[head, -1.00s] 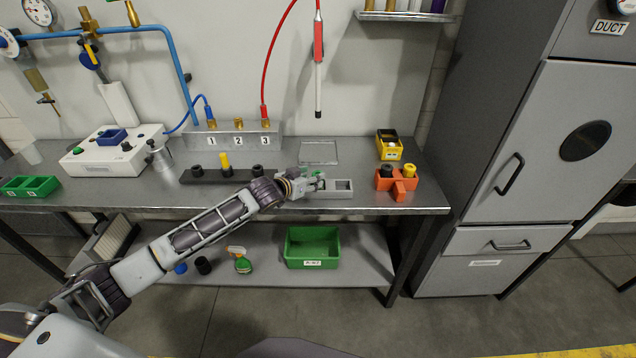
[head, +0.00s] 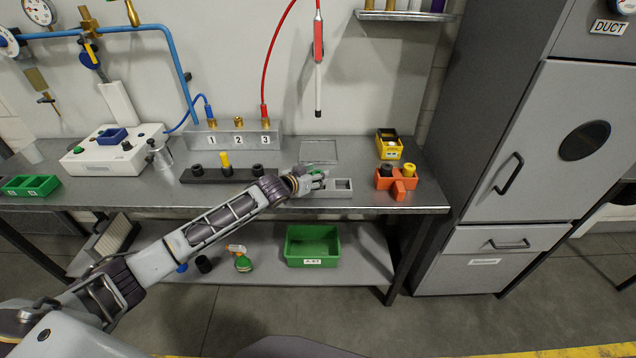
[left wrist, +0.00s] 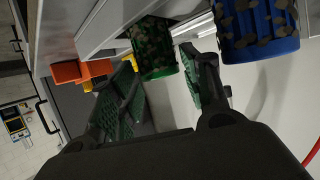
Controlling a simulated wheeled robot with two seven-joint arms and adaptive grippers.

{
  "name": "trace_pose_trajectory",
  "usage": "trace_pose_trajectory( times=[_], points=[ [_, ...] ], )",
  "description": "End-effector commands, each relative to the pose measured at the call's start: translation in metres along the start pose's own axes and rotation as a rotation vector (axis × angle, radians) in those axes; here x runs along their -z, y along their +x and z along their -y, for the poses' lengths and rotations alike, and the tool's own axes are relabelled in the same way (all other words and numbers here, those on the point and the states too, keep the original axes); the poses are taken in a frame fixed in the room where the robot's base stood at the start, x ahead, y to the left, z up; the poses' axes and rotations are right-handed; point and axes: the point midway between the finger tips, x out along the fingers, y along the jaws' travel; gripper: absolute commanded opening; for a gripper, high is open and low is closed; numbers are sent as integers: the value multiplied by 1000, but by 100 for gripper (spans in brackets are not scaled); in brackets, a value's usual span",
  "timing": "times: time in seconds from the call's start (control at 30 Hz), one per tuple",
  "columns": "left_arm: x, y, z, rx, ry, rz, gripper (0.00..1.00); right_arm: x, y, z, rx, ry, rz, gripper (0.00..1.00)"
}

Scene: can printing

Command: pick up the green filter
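My left gripper (left wrist: 160,66) is open, with one green-padded finger on each side of the filter. I see a gap at the right finger; contact at the left finger is unclear. In the head view my left gripper (head: 313,181) is at the left part of the small grey tray (head: 340,194) on the bench, hiding what is there. My right gripper is not in view.
An orange holder (head: 397,184) with black and yellow pieces stands right of the tray, with a yellow bin (head: 389,152) behind it. A black rack (head: 200,178) is behind the left arm. A green bin (head: 313,247) is on the lower shelf.

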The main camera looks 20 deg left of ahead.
Motion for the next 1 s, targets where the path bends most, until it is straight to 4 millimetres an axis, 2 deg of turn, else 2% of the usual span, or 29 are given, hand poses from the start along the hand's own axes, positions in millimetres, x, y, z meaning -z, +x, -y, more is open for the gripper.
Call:
trace_pose_trajectory(
  times=[0.03,0.23,0.47,0.67,1.0],
  points=[
    [0,0,0,0,0,0,38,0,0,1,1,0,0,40],
    [0,0,0,0,0,0,14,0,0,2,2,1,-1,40],
    [1,0,0,0,0,-1,14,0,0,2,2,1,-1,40],
    [9,-3,0,-1,0,-3,14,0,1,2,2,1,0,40],
    [49,-20,0,0,1,-4,14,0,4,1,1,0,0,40]
  ],
)
